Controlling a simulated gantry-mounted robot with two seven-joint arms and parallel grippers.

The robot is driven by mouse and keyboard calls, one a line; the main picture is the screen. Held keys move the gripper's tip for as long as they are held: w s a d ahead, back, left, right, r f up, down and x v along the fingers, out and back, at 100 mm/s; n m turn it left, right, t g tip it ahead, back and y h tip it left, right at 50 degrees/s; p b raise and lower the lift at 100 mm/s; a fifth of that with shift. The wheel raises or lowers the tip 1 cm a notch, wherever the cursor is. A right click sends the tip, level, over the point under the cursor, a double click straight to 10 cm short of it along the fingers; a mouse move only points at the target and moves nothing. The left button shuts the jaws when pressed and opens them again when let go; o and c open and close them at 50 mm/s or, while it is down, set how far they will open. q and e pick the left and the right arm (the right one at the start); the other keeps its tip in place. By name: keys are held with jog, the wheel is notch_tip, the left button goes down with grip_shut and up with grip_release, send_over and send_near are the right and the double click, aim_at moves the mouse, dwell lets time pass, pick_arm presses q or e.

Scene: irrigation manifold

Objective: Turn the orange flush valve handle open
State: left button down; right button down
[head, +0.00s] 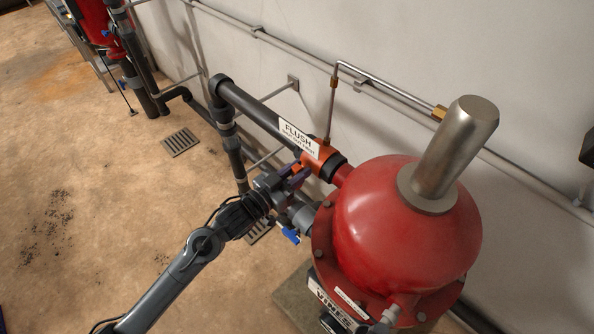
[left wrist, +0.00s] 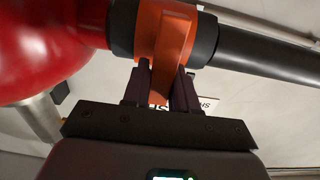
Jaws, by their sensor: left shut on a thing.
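The orange flush valve (head: 323,158) sits on the dark pipe just left of the red filter tank, beside the white FLUSH sign (head: 298,137). My left gripper (head: 297,174) is at the valve, with its fingers at the orange handle (head: 296,168). In the left wrist view the orange handle (left wrist: 175,42) reaches from the valve down between the two dark fingers of my left gripper (left wrist: 163,88), which is shut on it. My right gripper is in neither view.
The red tank (head: 405,225) with a metal cylinder (head: 455,150) on top stands close on the right. A smaller blue-handled valve (head: 290,235) is below my gripper. The wall with thin pipes lies behind. The floor at left is open, with a drain grate (head: 180,142).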

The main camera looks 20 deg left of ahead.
pick_arm(q)
jog(key=shift+a+r+n+p, duration=0.15)
jog(key=shift+n+p, duration=0.25)
jog(key=shift+p, duration=0.4)
jog(key=n+p, duration=0.5)
jog(key=p, duration=0.1)
jog(key=a+n+p, duration=0.1)
jog(key=n+p, duration=0.2)
jog(key=p, duration=0.1)
jog(key=shift+w+f+n, duration=0.2)
jog(key=shift+w+n, duration=0.1)
jog(key=shift+w, duration=0.05)
jog(key=n+p, duration=0.2)
jog(key=n, duration=0.1)
jog(key=n+p, duration=0.1)
jog(key=shift+w+a+f, duration=0.1)
jog(key=shift+a+f, duration=0.15)
jog(key=shift+f, duration=0.15)
jog(key=shift+f+n+p, duration=0.3)
jog(key=shift+n+p, duration=0.45)
jog(key=shift+n, duration=0.4)
jog(key=shift+f+n+p, duration=0.25)
jog(key=shift+n+p, duration=0.5)
jog(key=shift+n, duration=0.4)
jog(key=shift+a, duration=0.1)
jog(key=shift+f, duration=0.1)
jog(key=c, duration=1)
grip_release()
